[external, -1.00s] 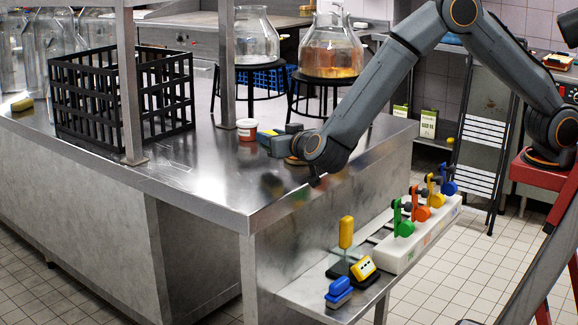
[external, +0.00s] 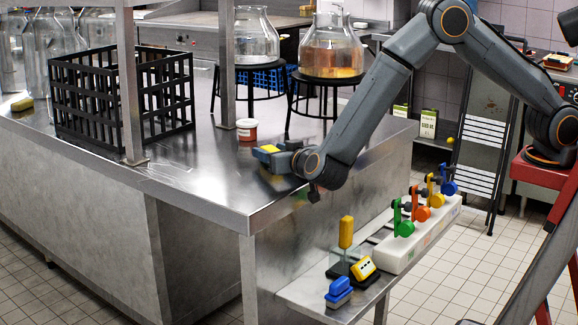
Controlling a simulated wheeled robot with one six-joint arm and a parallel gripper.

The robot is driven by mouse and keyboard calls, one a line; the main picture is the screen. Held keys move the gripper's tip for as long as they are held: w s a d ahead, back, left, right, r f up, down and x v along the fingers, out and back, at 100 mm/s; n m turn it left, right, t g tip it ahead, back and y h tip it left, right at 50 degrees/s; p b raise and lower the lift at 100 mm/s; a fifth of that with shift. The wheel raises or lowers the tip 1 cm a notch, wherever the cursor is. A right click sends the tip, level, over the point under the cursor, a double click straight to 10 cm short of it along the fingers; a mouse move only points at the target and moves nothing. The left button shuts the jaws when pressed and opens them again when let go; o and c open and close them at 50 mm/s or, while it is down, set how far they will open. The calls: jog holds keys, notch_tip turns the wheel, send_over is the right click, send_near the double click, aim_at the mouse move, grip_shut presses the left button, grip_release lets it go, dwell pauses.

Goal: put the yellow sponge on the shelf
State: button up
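My gripper (external: 275,158), with blue fingertips, is low over the near right part of the steel counter. A yellow block, perhaps a sponge (external: 269,149), shows between its fingers; whether they are shut on it is too small to tell. Another yellow sponge (external: 22,104) with a darker side lies at the counter's far left, well away from my gripper. A low steel shelf (external: 297,292) juts from the counter's end, below and right of my gripper.
The shelf bears a blue brush (external: 339,293), a yellow timer (external: 363,268), a yellow-handled tool (external: 346,232) and a white block (external: 420,246) with coloured valves. A red tub (external: 247,130) stands behind my gripper. A black crate (external: 70,101) and posts stand left; glass jars (external: 331,48) on stands are behind.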

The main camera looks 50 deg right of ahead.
jog(key=shift+r, duration=0.1)
jog(key=shift+s+a+r, duration=0.1)
jog(key=shift+s, duration=0.05)
jog(key=b+v, duration=0.1)
jog(key=v, duration=1)
jog(key=shift+a, duration=0.1)
jog(key=o, duration=0.7)
jog(key=shift+s+a, duration=0.1)
jog(key=shift+s, duration=0.15)
jog(key=shift+c, duration=0.2)
